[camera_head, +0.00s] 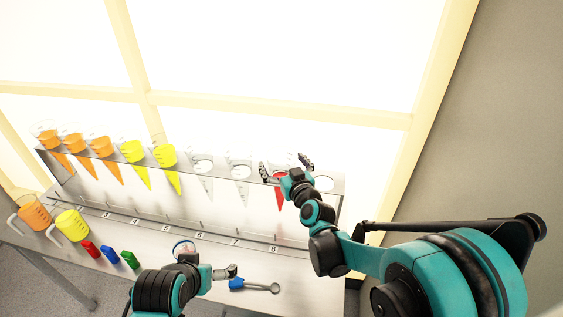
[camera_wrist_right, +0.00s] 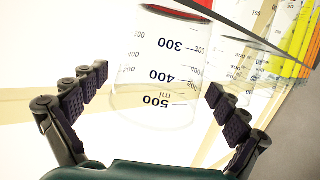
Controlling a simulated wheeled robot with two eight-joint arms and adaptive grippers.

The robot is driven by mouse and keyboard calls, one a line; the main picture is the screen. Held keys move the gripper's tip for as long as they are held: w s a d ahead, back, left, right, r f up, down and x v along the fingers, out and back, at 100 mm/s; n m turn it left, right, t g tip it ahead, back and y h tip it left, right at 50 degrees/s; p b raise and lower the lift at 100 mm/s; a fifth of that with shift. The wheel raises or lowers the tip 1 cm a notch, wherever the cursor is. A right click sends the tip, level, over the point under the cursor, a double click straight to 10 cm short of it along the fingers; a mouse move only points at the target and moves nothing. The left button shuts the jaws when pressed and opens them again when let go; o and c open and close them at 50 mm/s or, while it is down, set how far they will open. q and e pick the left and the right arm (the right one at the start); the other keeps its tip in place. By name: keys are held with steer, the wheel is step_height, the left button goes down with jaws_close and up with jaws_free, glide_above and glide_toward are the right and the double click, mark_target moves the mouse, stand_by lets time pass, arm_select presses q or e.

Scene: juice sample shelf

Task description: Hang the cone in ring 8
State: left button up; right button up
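The cone, clear with red in its tip, hangs in the shelf at the "8" label; its red part (camera_head: 281,192) shows below my right gripper (camera_head: 285,168). The right wrist view shows its clear, graduated wide end (camera_wrist_right: 160,75) between the fingers of my right gripper (camera_wrist_right: 158,92). Those fingers are spread, with a gap on each side of the cone. The gripper hides the cone's upper part in the head view, so I cannot see ring 8 itself. My left gripper (camera_head: 208,265) is low over the bench, its fingers apart and nothing seen between them.
Several orange, yellow and clear cones hang left of the red one; the nearest clear cone (camera_head: 240,172) is close.

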steer(key=shift+s, duration=0.1)
steer(key=v, duration=1.2)
steer(key=s+d+f+m+g+h, duration=0.2)
steer(key=s+d+f+g, duration=0.1)
steer(key=s+d, duration=0.4)
steer(key=s+d+f+m+g+h, duration=0.2)
steer(key=s+d+f+g+h, duration=0.1)
steer(key=s, duration=1)
steer(key=d+f+g, duration=0.1)
steer(key=d+g, duration=0.1)
steer(key=d, duration=0.1)
steer(key=shift+d+f+h, duration=0.3)
steer(key=shift+d, duration=0.05)
steer(key=shift+a, duration=0.15)
